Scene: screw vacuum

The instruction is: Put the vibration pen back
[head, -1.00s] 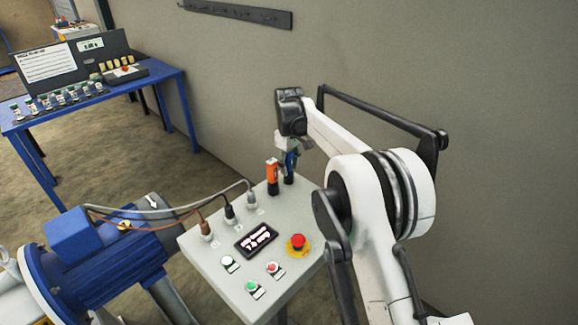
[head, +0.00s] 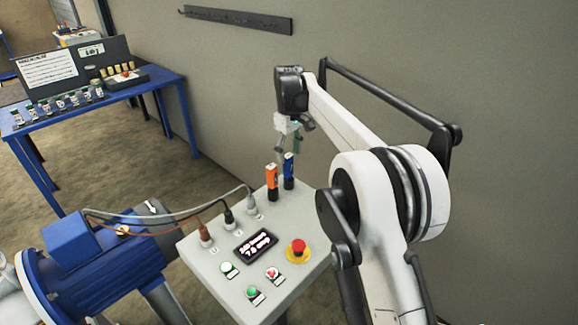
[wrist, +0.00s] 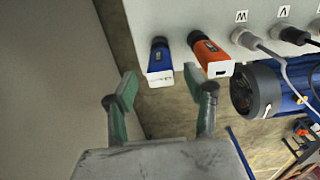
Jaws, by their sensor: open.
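A blue pen-like device (head: 289,168) and an orange one (head: 271,180) stand upright side by side at the far edge of the grey control box (head: 213,268). I cannot tell from the pictures which is the vibration pen. In the wrist view the blue device (wrist: 160,62) lies ahead of and between my fingertips, and the orange device (wrist: 209,59) is just to the right. My gripper (head: 292,140) is above the blue device, apart from it. In the wrist view my gripper (wrist: 168,88) is open and empty.
Three cables with connectors (head: 227,212) plug into the box top beside a display (head: 256,245), push buttons and a red emergency stop (head: 298,247). A blue motor (head: 100,262) stands left. A blue table (head: 100,108) with bottles is at the back left. The wall is behind.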

